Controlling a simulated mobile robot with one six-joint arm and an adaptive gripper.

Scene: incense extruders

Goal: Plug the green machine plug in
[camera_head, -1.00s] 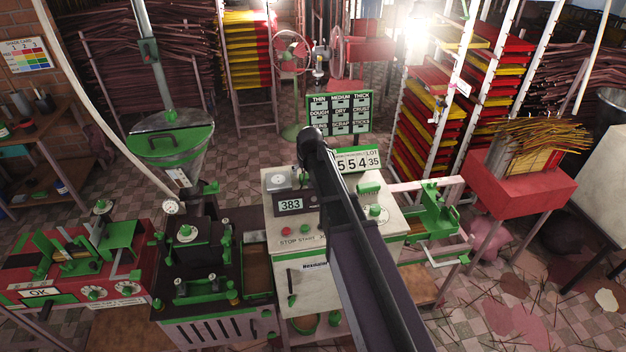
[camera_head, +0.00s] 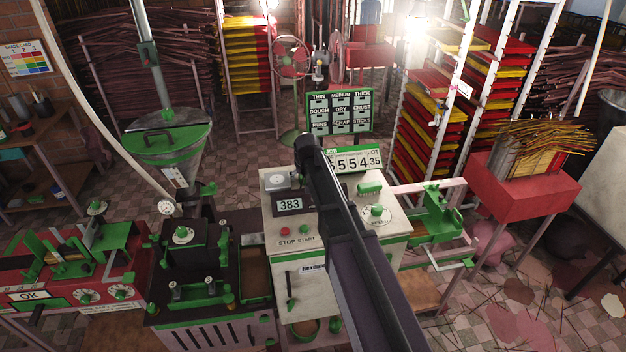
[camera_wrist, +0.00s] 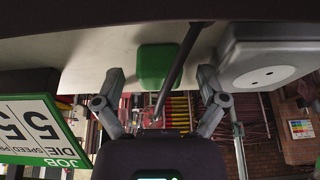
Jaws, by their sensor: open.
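A rounded green block (camera_wrist: 157,65), which looks like the green plug, sits on the pale machine top in the wrist view, with a dark cord or rod (camera_wrist: 178,68) beside it. My gripper (camera_wrist: 160,102) is open and empty, its two fingers spread on either side of the block's line; I cannot tell the gap in depth. A grey box with a round, two-holed face (camera_wrist: 265,77), like a socket, is at right. It also shows in the head view (camera_head: 276,181), on the cream machine (camera_head: 305,262). My arm hides the gripper and the block in the head view.
The job display (camera_head: 357,160) stands at the machine's back edge, close to my gripper in the wrist view (camera_wrist: 40,125). A green knob-like block (camera_head: 370,188) and a dial (camera_head: 376,212) lie right of my arm. A dark green-trimmed extruder (camera_head: 195,250) stands at left.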

